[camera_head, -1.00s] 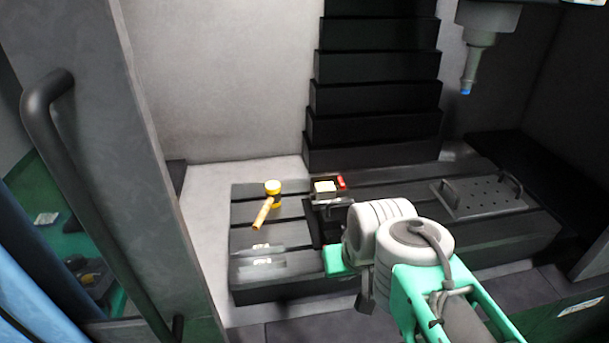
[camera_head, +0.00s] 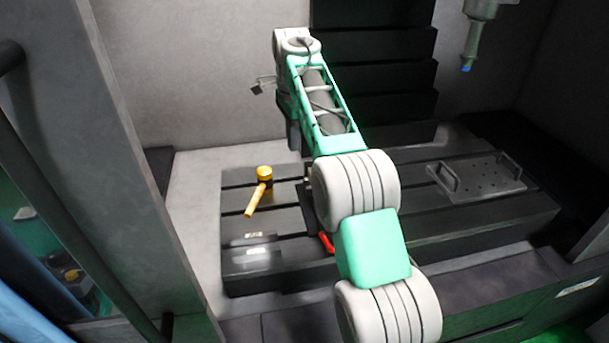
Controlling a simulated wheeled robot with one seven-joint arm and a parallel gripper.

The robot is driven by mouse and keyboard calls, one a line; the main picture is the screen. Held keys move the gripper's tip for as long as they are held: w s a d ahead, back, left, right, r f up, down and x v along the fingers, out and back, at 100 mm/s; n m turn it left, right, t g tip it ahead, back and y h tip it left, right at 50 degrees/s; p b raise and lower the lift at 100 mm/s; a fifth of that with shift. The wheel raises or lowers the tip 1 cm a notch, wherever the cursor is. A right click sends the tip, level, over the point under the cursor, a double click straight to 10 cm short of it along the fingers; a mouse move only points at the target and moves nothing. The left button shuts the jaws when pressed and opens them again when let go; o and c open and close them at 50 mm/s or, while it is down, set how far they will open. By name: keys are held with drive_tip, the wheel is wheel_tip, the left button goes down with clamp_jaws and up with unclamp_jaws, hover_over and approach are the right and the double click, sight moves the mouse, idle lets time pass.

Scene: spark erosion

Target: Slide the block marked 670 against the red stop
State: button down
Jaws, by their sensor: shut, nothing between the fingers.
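My gripper (camera_head: 294,141) appears to hang down at the far end of my arm, at upper left, dark and partly behind the arm. It is shut and empty, in front of the back wall and above the far part of the table. A red piece (camera_head: 326,242) shows low at the left edge of my arm; I cannot tell whether it is the red stop. Two small pale labels (camera_head: 255,236) show on dark grey pieces at the table's front left, too small to read. I cannot make out the block marked 670. My arm covers the table's middle.
A yellow mallet (camera_head: 257,193) lies on the left of the dark slotted table (camera_head: 440,220). A perforated plate with two handles (camera_head: 482,180) lies at right. A spindle head (camera_head: 474,40) hangs at upper right. The door post with its handle (camera_head: 10,60) stands at left.

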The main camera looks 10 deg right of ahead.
drive_tip(key=w+d+f+m, duration=0.1)
drive_tip(key=f, duration=0.5)
drive_tip(key=d+f+m+b, duration=0.1)
drive_tip(key=d+f, duration=0.1)
drive_tip(key=f, duration=0.5)
drive_tip(key=shift+w+d, duration=0.25)
drive_tip(key=shift+w, duration=0.1)
drive_tip(key=d+p, duration=0.1)
drive_tip(key=d, duration=0.1)
drive_tip(key=shift+d+r, duration=0.15)
drive_tip(key=shift+d, duration=0.45)
